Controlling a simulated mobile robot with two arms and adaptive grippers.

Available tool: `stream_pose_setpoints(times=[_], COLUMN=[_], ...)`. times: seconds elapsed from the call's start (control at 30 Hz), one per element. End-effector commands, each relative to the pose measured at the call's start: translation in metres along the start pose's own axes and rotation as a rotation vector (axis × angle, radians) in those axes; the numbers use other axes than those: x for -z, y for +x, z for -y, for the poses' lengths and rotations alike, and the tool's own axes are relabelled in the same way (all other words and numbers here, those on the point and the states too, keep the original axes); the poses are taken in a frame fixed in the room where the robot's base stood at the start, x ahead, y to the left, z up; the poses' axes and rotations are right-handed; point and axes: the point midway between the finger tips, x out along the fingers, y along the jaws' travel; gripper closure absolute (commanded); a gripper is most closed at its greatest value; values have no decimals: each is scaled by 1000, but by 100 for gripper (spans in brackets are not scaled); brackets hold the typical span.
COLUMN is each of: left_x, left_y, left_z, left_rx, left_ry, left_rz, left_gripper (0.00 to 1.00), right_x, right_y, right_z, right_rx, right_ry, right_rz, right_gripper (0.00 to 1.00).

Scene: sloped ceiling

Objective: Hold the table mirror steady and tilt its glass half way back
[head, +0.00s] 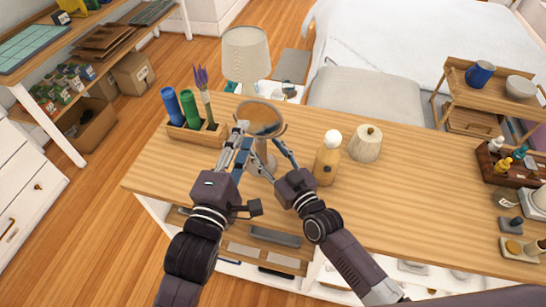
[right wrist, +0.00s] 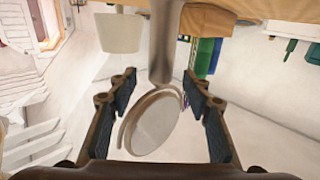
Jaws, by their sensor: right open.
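The table mirror (head: 262,118) stands on the wooden table, with a round glass in a wooden frame on a stem. In the right wrist view its round glass (right wrist: 155,122) and thick stem (right wrist: 166,45) appear upside down between the fingers. My right gripper (right wrist: 160,74) is open around the mirror, with gaps on both sides of the glass. My left gripper (head: 240,130) is at the mirror's left side, fingertips near the frame's left edge. Whether it touches or grips the mirror is unclear. The arms partly hide the mirror's lower part.
A wooden holder (head: 184,134) with green and blue tubes and a lavender sprig stands left of the mirror. A lamp (head: 246,55) is behind it. A tan bottle (head: 327,160) and a ribbed jar (head: 366,143) stand close on the right. The table beyond them is clear up to a tray (head: 506,177).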

Motion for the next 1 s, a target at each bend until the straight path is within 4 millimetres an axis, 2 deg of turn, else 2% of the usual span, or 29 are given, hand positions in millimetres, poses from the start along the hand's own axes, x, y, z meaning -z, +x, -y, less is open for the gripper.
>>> stream_pose_setpoints(times=[0.1,0.23,0.6,1.0], left_x=[0,0,0,0], left_y=[0,0,0,0], left_z=[0,0,0,0], left_rx=[0,0,0,0], left_ry=[0,0,0,0], left_rz=[0,0,0,0], left_gripper=[71,71,71,71], right_x=[0,0,0,0], right_y=[18,29,34,34], right_z=[0,1,1,0], right_rx=[0,1,1,1], right_ry=[1,1,0,-1], right_rz=[-1,0,0,0], right_gripper=[55,55,55,99])
